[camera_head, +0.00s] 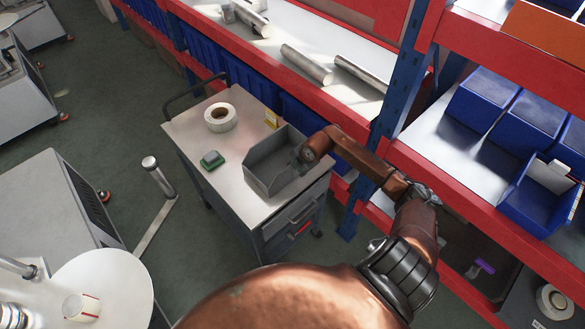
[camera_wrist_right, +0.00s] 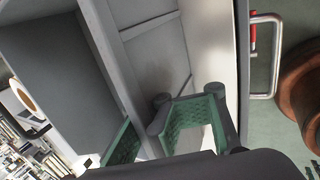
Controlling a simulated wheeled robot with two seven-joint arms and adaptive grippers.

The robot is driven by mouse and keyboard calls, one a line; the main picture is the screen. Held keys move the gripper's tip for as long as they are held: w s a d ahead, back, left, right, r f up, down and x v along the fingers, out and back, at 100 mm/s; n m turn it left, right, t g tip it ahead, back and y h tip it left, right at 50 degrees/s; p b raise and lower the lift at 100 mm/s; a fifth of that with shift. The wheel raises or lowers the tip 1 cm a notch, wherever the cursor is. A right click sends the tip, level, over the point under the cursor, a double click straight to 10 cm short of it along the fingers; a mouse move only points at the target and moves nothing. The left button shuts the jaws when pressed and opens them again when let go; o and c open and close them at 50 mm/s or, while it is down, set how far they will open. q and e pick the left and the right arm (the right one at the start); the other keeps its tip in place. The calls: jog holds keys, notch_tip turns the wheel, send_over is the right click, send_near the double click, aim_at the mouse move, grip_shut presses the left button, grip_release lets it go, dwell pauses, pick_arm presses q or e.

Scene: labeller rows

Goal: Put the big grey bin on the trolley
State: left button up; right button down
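The big grey bin (camera_head: 268,172) sits on the top of the trolley (camera_head: 238,116), towards its right front corner. It looks upright, with its open top facing up. My right gripper (camera_head: 299,158) is at the bin's right-hand wall. In the right wrist view the bin (camera_wrist_right: 50,65) fills the left and middle. The right gripper's green-padded fingers (camera_wrist_right: 158,135) stand apart, with the wall's rim running between them. I cannot see a firm contact on the wall. My left gripper is in neither view.
A tape roll (camera_head: 221,117), a small green-topped box (camera_head: 212,160) and a yellow item (camera_head: 271,119) share the trolley top. Red-edged shelving (camera_head: 462,185) with blue bins (camera_head: 541,195) stands close on the right. Open floor (camera_head: 98,120) lies left of the trolley.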

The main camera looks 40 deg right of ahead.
jog(key=c, duration=2.6)
grip_release()
jog(key=shift+c, duration=0.2)
jog(key=o, duration=1)
jog(key=shift+o, duration=0.2)
jog(key=v, duration=1.2)
